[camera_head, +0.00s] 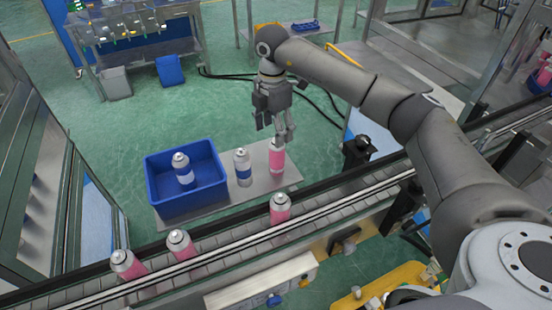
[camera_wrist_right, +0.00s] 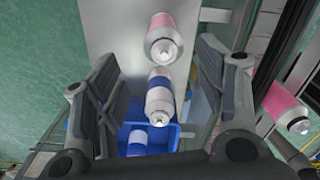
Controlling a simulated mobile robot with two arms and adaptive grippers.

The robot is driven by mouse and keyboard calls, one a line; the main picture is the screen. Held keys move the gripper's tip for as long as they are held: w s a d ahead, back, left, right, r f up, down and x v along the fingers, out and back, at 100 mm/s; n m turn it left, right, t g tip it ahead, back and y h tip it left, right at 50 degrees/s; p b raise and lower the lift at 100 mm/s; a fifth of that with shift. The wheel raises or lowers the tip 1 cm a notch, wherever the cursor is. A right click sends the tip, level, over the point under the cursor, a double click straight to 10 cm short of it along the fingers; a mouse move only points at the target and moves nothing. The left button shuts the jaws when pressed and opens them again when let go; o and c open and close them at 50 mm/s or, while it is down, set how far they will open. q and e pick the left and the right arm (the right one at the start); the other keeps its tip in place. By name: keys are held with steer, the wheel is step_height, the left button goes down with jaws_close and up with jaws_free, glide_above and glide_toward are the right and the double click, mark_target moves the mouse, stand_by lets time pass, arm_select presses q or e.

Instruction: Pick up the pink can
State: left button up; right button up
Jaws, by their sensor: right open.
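A pink can (camera_head: 277,161) with a white top stands upright on the grey side table's right part. My right gripper (camera_head: 274,130) is open and empty, pointing down just above this can, its fingers overlapping the can's top in the head view. In the right wrist view, the pink can (camera_wrist_right: 163,38) shows between the two spread fingers (camera_wrist_right: 160,70), toward the top, not gripped. My left gripper is in neither view.
A white can with a blue band (camera_head: 243,171) stands left of the pink can. A blue bin (camera_head: 160,205) holds a similar can (camera_head: 184,175). Several pink cans (camera_head: 280,210) stand along the conveyor (camera_head: 226,238) in front. A workbench (camera_head: 150,50) stands behind.

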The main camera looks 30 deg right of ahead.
mark_target(276, 151)
step_height(276, 151, down, 3)
steer(key=shift+r+p, duration=0.1)
steer(key=shift+p, duration=0.2)
steer(key=f+p, duration=0.2)
steer(key=f, duration=0.1)
steer(key=f+p, duration=0.1)
steer(key=shift+s+d+f, duration=0.2)
steer(key=shift+s, duration=0.1)
steer(key=shift+f, duration=0.4)
steer(key=shift+c, duration=0.4)
steer(key=c, duration=1)
steer(key=shift+r, duration=0.1)
